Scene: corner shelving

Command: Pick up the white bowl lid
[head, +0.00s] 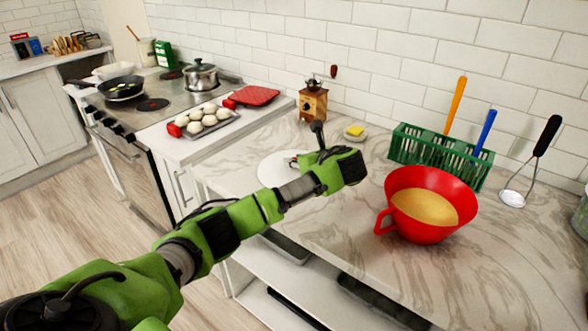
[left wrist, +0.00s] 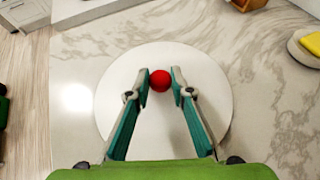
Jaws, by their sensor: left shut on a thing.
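The white bowl lid (head: 274,172) is a flat round disc at the counter's left front, partly hidden by my left arm in the head view. In the left wrist view the lid (left wrist: 120,112) lies below my gripper, with a round red knob (left wrist: 160,78) near its middle. My left gripper (left wrist: 160,85) has its fingers on both sides of the knob and is shut on it. In the head view my left gripper (head: 300,162) is over the lid, its fingertips mostly hidden. I cannot tell if the lid touches the counter. My right gripper is out of view.
A red bowl (head: 400,210) with yellowish contents stands to the right. Behind are a green rack (head: 437,150), a yellow sponge on a dish (head: 355,131) and a wooden grinder (head: 313,103). A tray of white buns (head: 210,118) sits left. Marble counter (head: 325,235) in front is clear.

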